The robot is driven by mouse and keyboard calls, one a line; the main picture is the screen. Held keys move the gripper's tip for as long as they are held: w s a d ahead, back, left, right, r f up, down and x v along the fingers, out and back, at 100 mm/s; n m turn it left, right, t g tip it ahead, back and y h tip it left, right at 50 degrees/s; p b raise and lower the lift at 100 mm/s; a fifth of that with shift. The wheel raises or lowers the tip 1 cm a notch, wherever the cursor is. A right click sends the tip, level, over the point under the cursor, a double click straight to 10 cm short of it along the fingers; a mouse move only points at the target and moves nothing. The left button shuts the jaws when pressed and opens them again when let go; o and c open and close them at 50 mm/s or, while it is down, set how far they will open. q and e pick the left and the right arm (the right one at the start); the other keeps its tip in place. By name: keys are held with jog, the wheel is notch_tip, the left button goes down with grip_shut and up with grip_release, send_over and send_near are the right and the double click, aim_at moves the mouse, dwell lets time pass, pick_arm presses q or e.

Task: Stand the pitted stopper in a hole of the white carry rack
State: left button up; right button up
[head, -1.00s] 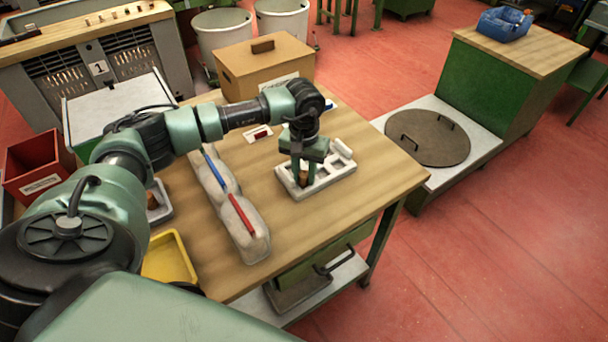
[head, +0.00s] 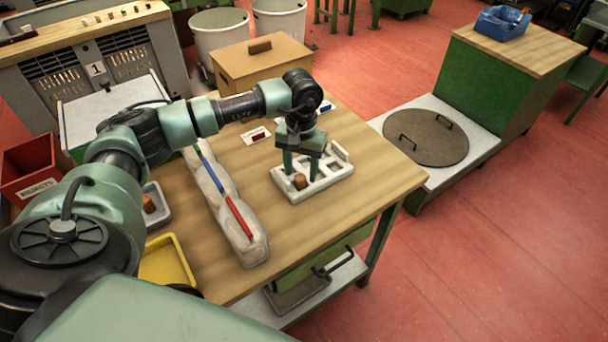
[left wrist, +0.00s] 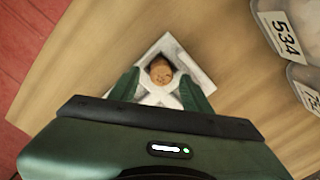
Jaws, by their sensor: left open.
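A brown cork stopper (head: 300,181) stands in a hole at the near left corner of the white carry rack (head: 318,186). It looks upright. In the left wrist view the stopper (left wrist: 160,71) shows a brown top with a few faint dark marks, within the white rack (left wrist: 203,76). My left gripper (head: 301,168) is open just above and behind the stopper, its fingers apart from it. My right gripper is not in view.
A second stopper (head: 149,203) sits in a grey tray (head: 160,217) at the left. A lumpy pale rest with a blue and red rod (head: 238,217) lies left of the rack. A yellow tray (head: 168,262) is nearer. A cardboard box (head: 262,70) stands behind. Table right of the rack is clear.

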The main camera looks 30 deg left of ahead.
aim_at(302, 176)
pick_arm(q)
notch_tip(302, 176, up, 10)
jog(key=b, duration=0.1)
jog(key=shift+d, duration=0.15)
jog(key=shift+f, duration=0.1)
